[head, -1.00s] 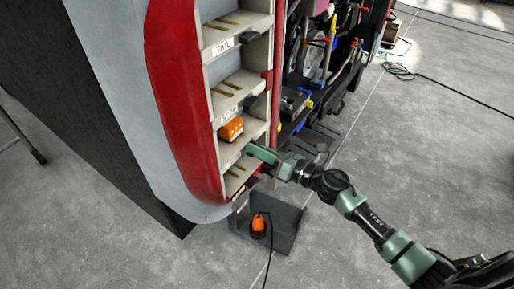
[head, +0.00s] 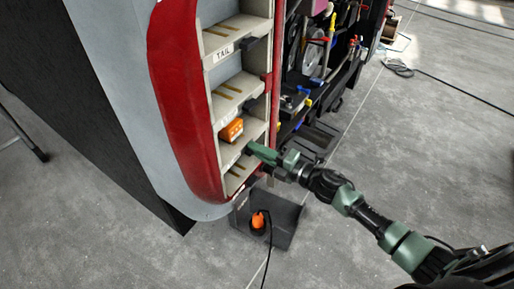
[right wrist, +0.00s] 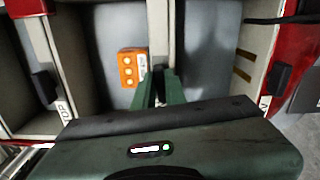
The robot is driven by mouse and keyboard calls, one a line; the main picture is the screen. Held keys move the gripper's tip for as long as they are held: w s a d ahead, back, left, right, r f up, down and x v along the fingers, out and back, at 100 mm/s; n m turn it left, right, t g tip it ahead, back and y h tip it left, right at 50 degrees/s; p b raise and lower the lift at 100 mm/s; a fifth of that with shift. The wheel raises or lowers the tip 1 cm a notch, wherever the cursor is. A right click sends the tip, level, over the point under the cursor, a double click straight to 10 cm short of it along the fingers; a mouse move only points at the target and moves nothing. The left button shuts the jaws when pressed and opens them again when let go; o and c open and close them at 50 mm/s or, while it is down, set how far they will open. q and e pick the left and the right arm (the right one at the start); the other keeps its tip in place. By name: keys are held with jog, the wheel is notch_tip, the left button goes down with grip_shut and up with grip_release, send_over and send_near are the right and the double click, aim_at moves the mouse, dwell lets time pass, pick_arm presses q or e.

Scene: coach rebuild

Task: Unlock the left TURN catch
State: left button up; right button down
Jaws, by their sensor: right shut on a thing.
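The red-rimmed lamp housing (head: 180,110) stands at the centre left of the head view, with pale shelf-like bays. My right gripper (head: 253,149) is shut at the front edge of a lower bay divider, just right of an orange lamp unit (head: 231,130). In the right wrist view its green fingers (right wrist: 160,88) close together at the divider, with the orange lamp unit (right wrist: 131,68) to their left. The TURN catch is hidden by the fingers, and its label is not readable. My left gripper is not in view.
Black catches sit by the TAIL label (head: 222,54) and, in the right wrist view, by the STOP label (right wrist: 65,108). Open grey floor lies to the right.

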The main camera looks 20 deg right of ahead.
jog(key=shift+m, duration=0.6)
jog(key=c, duration=1.5)
grip_release()
jog(key=shift+o, duration=0.2)
jog(key=b+v, duration=0.2)
jog(key=v, duration=0.6)
jog(key=shift+w+f+m, duration=0.1)
jog(key=shift+f+m, duration=0.05)
jog(key=shift+m, duration=0.15)
